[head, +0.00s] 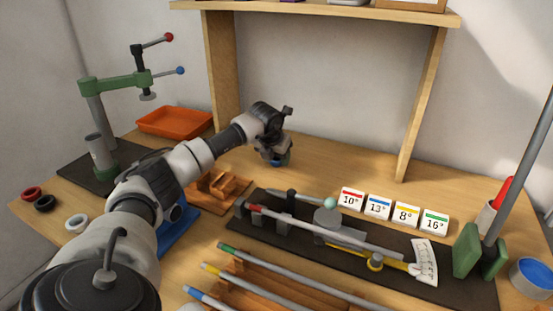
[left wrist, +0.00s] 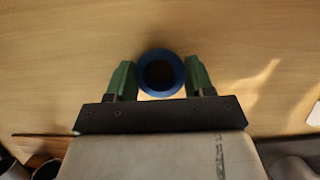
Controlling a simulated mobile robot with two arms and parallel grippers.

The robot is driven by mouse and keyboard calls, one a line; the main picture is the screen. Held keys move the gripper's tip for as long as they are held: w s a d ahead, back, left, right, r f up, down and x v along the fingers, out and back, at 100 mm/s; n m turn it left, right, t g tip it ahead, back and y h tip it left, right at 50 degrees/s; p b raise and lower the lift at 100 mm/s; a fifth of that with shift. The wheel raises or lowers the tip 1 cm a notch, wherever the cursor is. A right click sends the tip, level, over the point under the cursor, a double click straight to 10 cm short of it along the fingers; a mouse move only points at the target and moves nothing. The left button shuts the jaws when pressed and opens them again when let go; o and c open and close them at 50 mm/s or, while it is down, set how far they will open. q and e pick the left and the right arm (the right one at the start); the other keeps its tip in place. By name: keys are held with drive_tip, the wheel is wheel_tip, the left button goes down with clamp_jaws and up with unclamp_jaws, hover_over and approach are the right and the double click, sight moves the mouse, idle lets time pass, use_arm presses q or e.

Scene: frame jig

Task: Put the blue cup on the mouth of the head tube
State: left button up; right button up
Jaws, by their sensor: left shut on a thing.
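The blue cup (head: 282,163) is in my left gripper (head: 277,157), a little above the back of the table in the head view. In the left wrist view the cup (left wrist: 160,94) is a blue ring with a dark middle, between the two green fingers of the left gripper (left wrist: 160,78), which touch its sides. The gripper is well to the right of this tube. My right gripper is not in view.
Red (head: 32,193), black (head: 45,204) and white (head: 77,223) rings lie at the left. An orange tray (head: 175,122) is behind. A gauge board (head: 300,237) lies front right. Shelf legs flank the back.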

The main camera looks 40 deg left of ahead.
use_arm(q)
drive_tip(key=shift+r, duration=0.6)
wheel_tip(320, 180, up, 3)
drive_tip(key=shift+f, duration=0.1)
drive_tip(key=s+d+r, duration=0.1)
drive_tip(key=d+r, duration=0.2)
drive_tip(key=d, duration=0.2)
drive_tip(key=s+d+r+b, duration=0.1)
drive_tip(key=d+r, duration=0.3)
drive_tip(key=d, duration=0.2)
drive_tip(key=shift+d, duration=0.25)
